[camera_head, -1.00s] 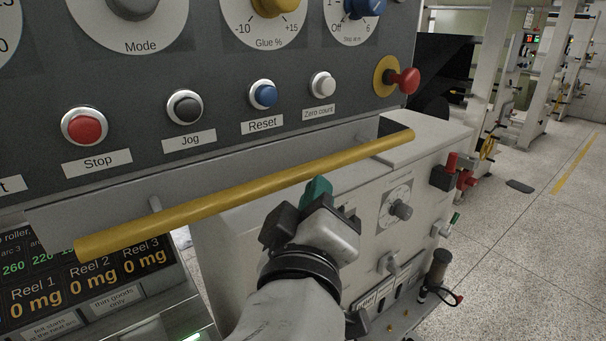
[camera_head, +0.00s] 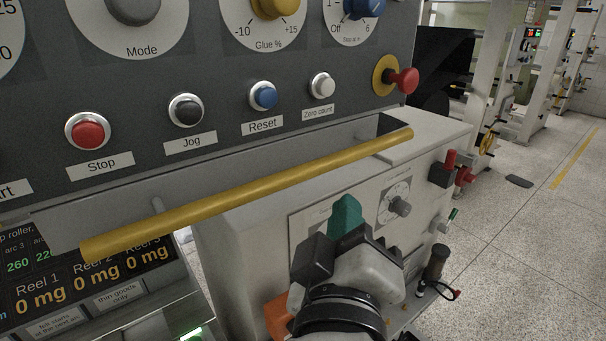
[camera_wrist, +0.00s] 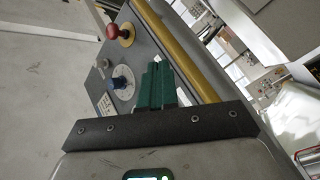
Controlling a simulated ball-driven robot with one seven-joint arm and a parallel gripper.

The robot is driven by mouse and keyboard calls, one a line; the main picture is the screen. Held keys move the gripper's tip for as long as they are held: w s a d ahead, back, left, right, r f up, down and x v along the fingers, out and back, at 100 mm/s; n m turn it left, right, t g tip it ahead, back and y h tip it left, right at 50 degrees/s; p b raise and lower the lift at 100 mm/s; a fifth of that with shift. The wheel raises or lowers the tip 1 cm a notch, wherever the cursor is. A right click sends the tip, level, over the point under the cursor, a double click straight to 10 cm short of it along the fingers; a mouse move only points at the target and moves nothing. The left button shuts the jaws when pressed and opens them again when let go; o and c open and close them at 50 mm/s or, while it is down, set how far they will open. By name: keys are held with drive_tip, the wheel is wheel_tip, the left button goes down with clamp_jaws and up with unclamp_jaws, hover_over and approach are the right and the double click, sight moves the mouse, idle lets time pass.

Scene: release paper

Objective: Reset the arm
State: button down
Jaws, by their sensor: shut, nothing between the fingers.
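My gripper (camera_head: 346,213) is in the lower middle of the head view, in front of the pale machine body and below the yellow bar. Its green fingers are together, with nothing between them. In the wrist view the green fingers (camera_wrist: 157,85) also show closed, beside the yellow bar and the panel. The gripper touches nothing that I can see. The blue Reset button (camera_head: 264,96) sits on the dark panel above, clear of the gripper.
A yellow bar (camera_head: 250,192) runs across below the control panel (camera_head: 215,75). The red Stop button (camera_head: 88,131), black Jog button (camera_head: 186,110) and white Zero count button (camera_head: 323,86) line the panel. A red mushroom knob (camera_head: 405,81) sticks out at right. Open floor (camera_head: 530,230) lies right.

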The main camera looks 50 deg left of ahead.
idle(0.8)
drive_tip(key=w+d+f+m+g+h, duration=0.2)
drive_tip(key=w+d+f+m+h, duration=0.25)
drive_tip(key=d+f, duration=0.75)
drive_tip(key=w+d+f+m+g+h, duration=0.25)
drive_tip(key=d+f+m+h, duration=0.25)
drive_tip(key=d+f, duration=0.75)
drive_tip(key=s+d+f+m+g+h, duration=0.2)
drive_tip(key=s+d+f+m+g, duration=0.3)
drive_tip(key=d+f, duration=0.65)
drive_tip(key=s+d+f+m+g, duration=0.2)
drive_tip(key=s+d+f, duration=0.2)
drive_tip(key=s, duration=0.5)
drive_tip(key=s+d+f+m+g, duration=0.2)
drive_tip(key=s+d+f, duration=0.2)
drive_tip(key=s+d, duration=0.5)
drive_tip(key=shift+s+h, duration=0.2)
drive_tip(key=shift+h, duration=0.15)
